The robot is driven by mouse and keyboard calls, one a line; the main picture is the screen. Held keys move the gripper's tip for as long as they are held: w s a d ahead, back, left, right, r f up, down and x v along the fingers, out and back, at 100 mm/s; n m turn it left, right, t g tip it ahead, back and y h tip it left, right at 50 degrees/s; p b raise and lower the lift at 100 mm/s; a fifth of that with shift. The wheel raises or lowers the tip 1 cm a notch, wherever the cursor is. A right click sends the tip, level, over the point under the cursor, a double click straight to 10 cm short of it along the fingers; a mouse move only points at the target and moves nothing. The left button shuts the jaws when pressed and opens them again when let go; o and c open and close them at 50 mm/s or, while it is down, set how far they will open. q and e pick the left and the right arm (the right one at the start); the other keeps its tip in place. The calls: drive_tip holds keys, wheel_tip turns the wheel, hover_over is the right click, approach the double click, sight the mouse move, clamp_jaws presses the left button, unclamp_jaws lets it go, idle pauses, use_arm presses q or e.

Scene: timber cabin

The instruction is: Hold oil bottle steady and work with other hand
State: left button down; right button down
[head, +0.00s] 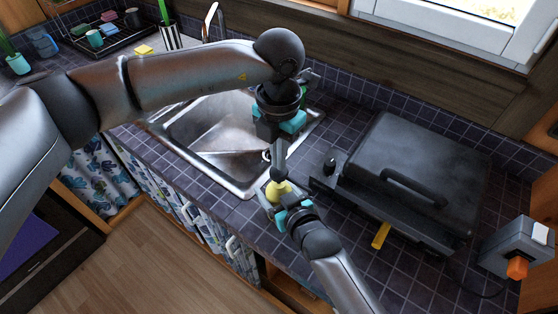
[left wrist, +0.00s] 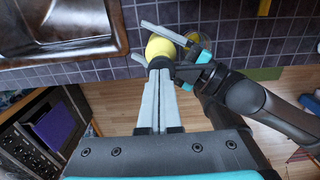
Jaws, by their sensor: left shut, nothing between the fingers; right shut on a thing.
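The oil bottle, as far as it shows, is a rounded yellow body (head: 278,190) at the counter's front edge, right of the sink. It also shows in the left wrist view (left wrist: 160,46). My right gripper (head: 279,197) is shut on it from the front, its fingers on either side. My left gripper (head: 277,172) points down just above the bottle, shut and empty. In the left wrist view its closed fingers (left wrist: 159,68) reach up to the yellow body and overlap it in the picture. I cannot tell whether they touch. The bottle's lower part is mostly hidden by my right gripper.
The steel sink (head: 205,128) lies left of the bottle. A black lidded grill (head: 415,165) stands close on the right, with a yellow piece (head: 381,235) at its front. A grey box with an orange knob (head: 517,268) is farther right. A dish rack (head: 112,35) stands back left.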

use_arm(q)
wheel_tip(320, 180, up, 12)
idle(0.3)
drive_tip(key=shift+w+f, duration=0.1)
idle(2.1)
use_arm(e)
unclamp_jaws()
drive_tip(key=shift+s+d, duration=0.1)
drive_tip(key=shift+s, duration=0.05)
